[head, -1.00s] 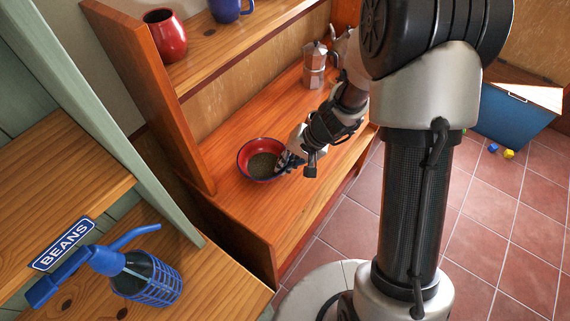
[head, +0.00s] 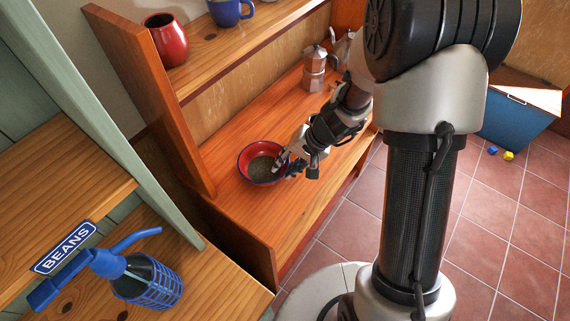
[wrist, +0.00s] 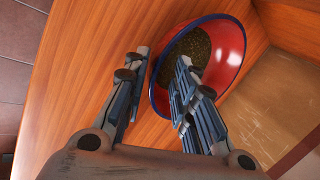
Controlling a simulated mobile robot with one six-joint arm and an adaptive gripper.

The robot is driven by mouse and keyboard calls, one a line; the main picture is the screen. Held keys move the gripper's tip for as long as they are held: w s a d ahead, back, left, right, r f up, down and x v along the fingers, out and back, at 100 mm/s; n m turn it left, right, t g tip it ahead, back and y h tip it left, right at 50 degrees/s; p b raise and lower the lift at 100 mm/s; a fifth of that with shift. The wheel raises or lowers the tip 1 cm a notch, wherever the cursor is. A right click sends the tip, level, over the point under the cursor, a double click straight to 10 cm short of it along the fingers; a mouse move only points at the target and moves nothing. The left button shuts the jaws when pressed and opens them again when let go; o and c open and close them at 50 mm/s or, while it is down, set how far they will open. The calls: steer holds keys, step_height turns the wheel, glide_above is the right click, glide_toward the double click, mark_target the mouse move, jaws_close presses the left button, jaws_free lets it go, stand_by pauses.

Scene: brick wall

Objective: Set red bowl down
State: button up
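The red bowl (head: 248,154) has a dark blue rim and holds a dark, grainy filling. It sits upright on the lower wooden shelf board (head: 225,150). My gripper (head: 287,166) is at the bowl's right side in the head view. In the wrist view, the red bowl (wrist: 232,45) is at upper middle, and my gripper (wrist: 160,70) is open astride its rim. One finger is inside the bowl and the other is outside it. Gaps show between the fingers and the bowl's wall. The bowl's underside is hidden.
A metal moka pot (head: 315,68) stands farther back on the same board. A red vase (head: 166,40) and blue mug (head: 228,11) are on the shelf above. An upright side panel (head: 165,110) borders the bowl's left. The board in front of the bowl is clear.

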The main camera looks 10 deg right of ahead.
steer(key=p+v, duration=0.3)
steer(key=v, duration=0.8)
steer(key=s+a+r+n+h, duration=0.2)
steer(key=s+r+n, duration=0.1)
steer(key=s+r, duration=0.8)
steer(key=s+d+r+n+t+h, duration=0.1)
steer(key=s+d+r+t+h, duration=0.1)
steer(key=s+r, duration=0.5)
steer(key=shift+s+d+r+n+h, duration=0.15)
steer(key=shift+s+d+n+h, duration=0.15)
steer(key=shift+s+d+h, duration=0.5)
steer(key=shift+s+d, duration=0.1)
steer(key=shift+d, duration=0.05)
